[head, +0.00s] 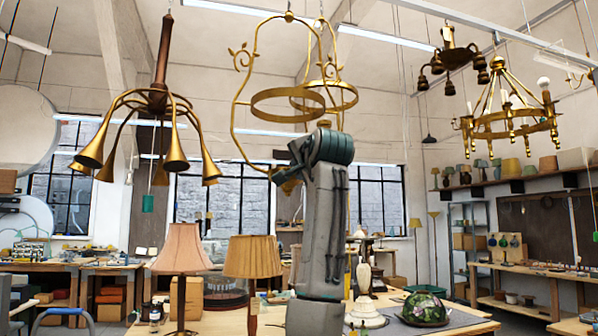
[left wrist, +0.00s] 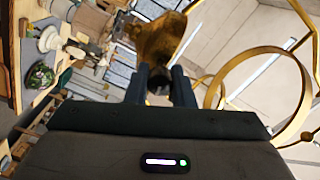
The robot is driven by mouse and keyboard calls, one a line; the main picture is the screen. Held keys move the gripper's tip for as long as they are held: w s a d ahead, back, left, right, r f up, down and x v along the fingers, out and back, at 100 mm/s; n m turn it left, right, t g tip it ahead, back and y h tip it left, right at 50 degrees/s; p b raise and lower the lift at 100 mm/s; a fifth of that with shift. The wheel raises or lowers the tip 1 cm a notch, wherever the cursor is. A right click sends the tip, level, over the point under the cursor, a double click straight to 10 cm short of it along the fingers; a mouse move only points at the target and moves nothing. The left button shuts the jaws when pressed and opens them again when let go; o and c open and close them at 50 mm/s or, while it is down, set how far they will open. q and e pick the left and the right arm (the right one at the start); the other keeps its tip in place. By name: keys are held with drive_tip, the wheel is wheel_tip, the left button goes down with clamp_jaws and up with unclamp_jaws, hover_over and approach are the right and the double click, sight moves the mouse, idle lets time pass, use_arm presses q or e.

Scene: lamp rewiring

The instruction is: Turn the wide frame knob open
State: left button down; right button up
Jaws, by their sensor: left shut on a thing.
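The wide brass frame (head: 236,105), with a ring and curled side ornaments, hangs at the upper middle of the head view. Its lower end is a brass fitting (head: 284,176), partly hidden by my left arm. My left gripper (left wrist: 160,76) is up against this fitting and its fingers are closed around a small dark knob (left wrist: 158,84). The brass fitting (left wrist: 160,38) shows just beyond the fingertips in the left wrist view. How far the knob is turned cannot be told. My right gripper is in neither view.
A second brass frame (head: 345,96) hangs close behind on the right. A horn-armed chandelier (head: 160,103) hangs left and a brass ring chandelier (head: 510,122) right. Below stand two shaded lamps (head: 182,250), a white lamp base (head: 365,285) and a floral glass shade (head: 424,308) on the workbench.

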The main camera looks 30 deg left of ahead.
use_arm(q)
drive_tip(key=shift+m, duration=0.6)
drive_tip(key=c, duration=1.3)
unclamp_jaws()
drive_tip(key=shift+o, duration=0.2)
drive_tip(key=b+v, duration=0.5)
drive_tip(key=v, duration=0.6)
